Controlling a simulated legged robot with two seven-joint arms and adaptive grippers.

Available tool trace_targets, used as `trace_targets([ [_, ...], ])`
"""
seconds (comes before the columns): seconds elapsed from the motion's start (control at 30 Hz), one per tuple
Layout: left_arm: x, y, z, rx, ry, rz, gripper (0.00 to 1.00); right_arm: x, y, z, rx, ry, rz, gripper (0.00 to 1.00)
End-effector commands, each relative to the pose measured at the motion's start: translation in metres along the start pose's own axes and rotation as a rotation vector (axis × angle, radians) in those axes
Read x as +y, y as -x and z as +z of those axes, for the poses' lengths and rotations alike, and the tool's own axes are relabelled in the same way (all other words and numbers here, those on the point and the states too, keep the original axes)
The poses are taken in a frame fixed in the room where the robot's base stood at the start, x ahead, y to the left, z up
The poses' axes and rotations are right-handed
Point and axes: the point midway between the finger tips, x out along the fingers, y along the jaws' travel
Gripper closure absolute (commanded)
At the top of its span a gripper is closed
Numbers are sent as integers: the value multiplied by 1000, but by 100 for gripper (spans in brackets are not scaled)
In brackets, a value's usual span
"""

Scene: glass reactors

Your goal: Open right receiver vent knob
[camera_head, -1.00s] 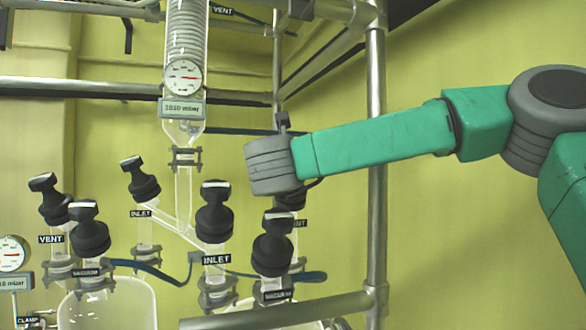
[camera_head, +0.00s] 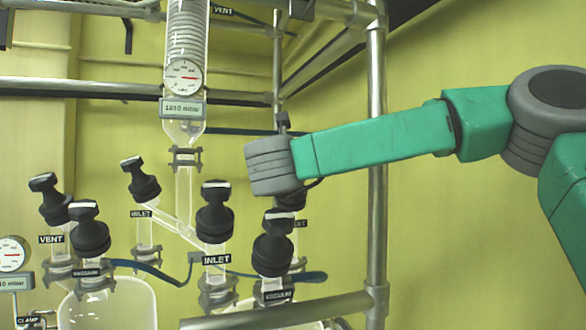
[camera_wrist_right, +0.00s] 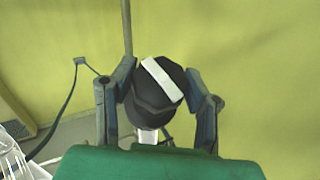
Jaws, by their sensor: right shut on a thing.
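The right receiver vent knob (camera_wrist_right: 155,95) is black with a white bar across its top, seen from above in the right wrist view. The bar lies diagonally. My right gripper (camera_wrist_right: 158,82) has its two fingers on opposite sides of the knob and is shut on it. In the head view the knob (camera_head: 293,199) is mostly hidden behind my grey wrist and the front vacuum knob. A partly covered label ending in "NT" (camera_head: 301,224) shows beside its stem. My left gripper is in neither view.
The right vacuum knob (camera_head: 273,254) stands close in front, with an inlet knob (camera_head: 215,212) to its left. More black knobs (camera_head: 88,236) stand over the left receiver. A glass column with a gauge (camera_head: 183,77) hangs at left-centre.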

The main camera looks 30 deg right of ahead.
Motion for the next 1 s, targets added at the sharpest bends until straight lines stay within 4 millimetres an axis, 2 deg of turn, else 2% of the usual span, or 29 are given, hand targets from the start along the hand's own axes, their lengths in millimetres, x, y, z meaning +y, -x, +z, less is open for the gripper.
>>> trace_targets([
  [0.07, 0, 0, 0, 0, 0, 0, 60, 0, 0, -8, 14, 10, 0, 88],
  [0.1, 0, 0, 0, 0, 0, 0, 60, 0, 0, -8, 14, 10, 0, 49],
  [0.13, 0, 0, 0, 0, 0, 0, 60, 0, 0, -8, 13, 10, 0, 38],
  [0.43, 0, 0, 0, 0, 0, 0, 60, -1, 2, -3, 5, 3, 0, 37],
  [0.57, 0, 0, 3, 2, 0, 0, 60, -1, 10, -2, 4, 2, 1, 37],
  [0.67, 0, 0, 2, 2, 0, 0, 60, 0, 25, -2, 5, 3, 3, 37],
  [1.0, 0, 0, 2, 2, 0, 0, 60, 0, 94, -5, 7, 7, 2, 37],
])
